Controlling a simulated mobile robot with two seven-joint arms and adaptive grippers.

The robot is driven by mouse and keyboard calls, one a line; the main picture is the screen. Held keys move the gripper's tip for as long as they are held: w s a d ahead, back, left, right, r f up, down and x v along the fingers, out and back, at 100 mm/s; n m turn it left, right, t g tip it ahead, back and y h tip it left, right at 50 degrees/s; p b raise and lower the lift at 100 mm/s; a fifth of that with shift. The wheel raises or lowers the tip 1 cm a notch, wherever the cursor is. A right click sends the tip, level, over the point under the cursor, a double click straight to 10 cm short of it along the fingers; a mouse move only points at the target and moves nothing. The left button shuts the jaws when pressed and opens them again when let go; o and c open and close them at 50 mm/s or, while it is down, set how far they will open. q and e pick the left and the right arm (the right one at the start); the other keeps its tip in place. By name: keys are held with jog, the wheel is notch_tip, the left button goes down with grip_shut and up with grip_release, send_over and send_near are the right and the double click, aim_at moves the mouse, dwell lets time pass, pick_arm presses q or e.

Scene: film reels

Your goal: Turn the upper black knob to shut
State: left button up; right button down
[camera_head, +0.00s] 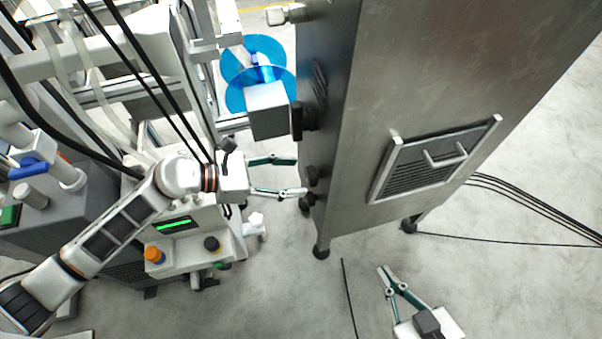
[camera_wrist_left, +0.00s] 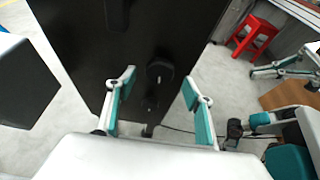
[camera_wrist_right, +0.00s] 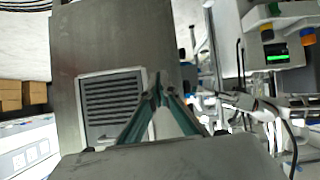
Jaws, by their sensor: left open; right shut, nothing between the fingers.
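The upper black knob (camera_head: 316,174) is on the dark left face of the steel cabinet (camera_head: 400,90), above a lower black knob (camera_head: 307,202). In the left wrist view the upper knob (camera_wrist_left: 159,70) shows between the fingertips, with the lower knob (camera_wrist_left: 149,103) beneath it. My left gripper (camera_head: 299,175) is open and points at the cabinet face, its fingers on either side of the upper knob's line. Whether they touch it I cannot tell. My right gripper (camera_head: 387,270) is shut and empty, low in front of the cabinet.
A grey-white box (camera_head: 268,110) and blue reels (camera_head: 258,75) are above my left gripper. A white machine with an orange button (camera_head: 154,255) stands below my left arm. The cabinet front has a vent with a handle (camera_head: 444,155). Cables cross the floor at right.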

aim_at(307, 176)
pick_arm(q)
jog(key=x, duration=0.2)
jog(key=shift+d+f, duration=0.15)
jog(key=shift+d, duration=0.05)
jog(key=shift+w+d+f, duration=0.1)
jog(key=shift+w+d, duration=0.1)
jog(key=shift+d, duration=0.25)
pick_arm(e)
jog(key=shift+w+a+r, duration=0.25)
jog(key=shift+r, duration=0.1)
